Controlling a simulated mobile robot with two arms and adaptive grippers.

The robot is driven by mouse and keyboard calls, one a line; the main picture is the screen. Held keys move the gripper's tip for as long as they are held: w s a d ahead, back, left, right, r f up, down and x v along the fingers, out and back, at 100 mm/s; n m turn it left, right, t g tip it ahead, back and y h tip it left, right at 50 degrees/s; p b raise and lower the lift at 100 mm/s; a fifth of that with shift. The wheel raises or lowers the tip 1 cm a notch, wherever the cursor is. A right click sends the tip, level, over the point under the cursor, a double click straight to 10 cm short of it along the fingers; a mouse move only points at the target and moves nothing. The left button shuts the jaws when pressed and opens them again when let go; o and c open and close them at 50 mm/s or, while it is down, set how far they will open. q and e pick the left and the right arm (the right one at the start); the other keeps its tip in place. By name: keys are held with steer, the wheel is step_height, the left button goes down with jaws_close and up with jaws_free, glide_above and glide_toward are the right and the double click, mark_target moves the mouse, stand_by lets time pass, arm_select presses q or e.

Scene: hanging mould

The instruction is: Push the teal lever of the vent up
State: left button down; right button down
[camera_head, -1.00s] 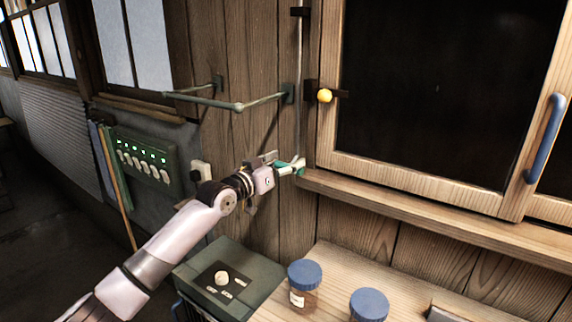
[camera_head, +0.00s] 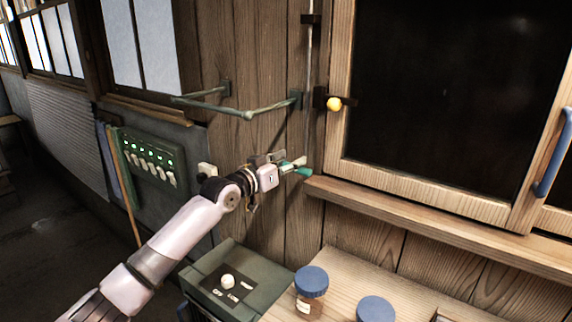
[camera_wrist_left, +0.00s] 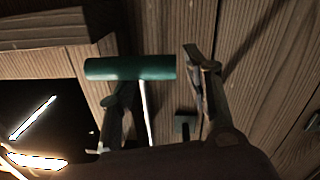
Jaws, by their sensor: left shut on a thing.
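The teal lever (camera_head: 303,171) shows as a short bar at my left gripper's tips, just above the left end of the window sill. In the left wrist view the teal lever (camera_wrist_left: 130,68) is a thick round bar with a thin pale rod running from it between the fingers. My left gripper (camera_head: 296,164) is shut on the lever; in the wrist view its fingers (camera_wrist_left: 160,90) stand either side of the rod. The fingers partly hide the lever in the head view. The right gripper is not in view.
A green bracket rail (camera_head: 247,114) juts from the plank wall above my arm. Below are a green box (camera_head: 235,275), a jar with a blue lid (camera_head: 311,280) and a wooden bench.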

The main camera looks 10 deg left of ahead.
arm_select(q)
steer(key=r+p, duration=0.1)
steer(key=r, duration=0.1)
steer(key=d+r+p, duration=0.1)
steer(key=r, duration=0.2)
steer(key=r+p, duration=0.1)
steer(key=r, duration=0.1)
steer(key=shift+s+d+r, duration=0.25)
steer(key=shift+d+r, duration=0.05)
steer(key=shift+d, duration=0.1)
steer(key=shift+f, duration=0.1)
steer(key=c, duration=1.3)
jaws_free()
steer(key=shift+f, duration=0.1)
steer(key=o, duration=0.4)
steer(key=shift+d, duration=0.5)
steer(key=o, duration=0.9)
steer(key=shift+d, duration=0.15)
steer(key=shift+s+a+r, duration=0.1)
steer(key=shift+a+r, duration=0.1)
steer(key=shift+a, duration=0.05)
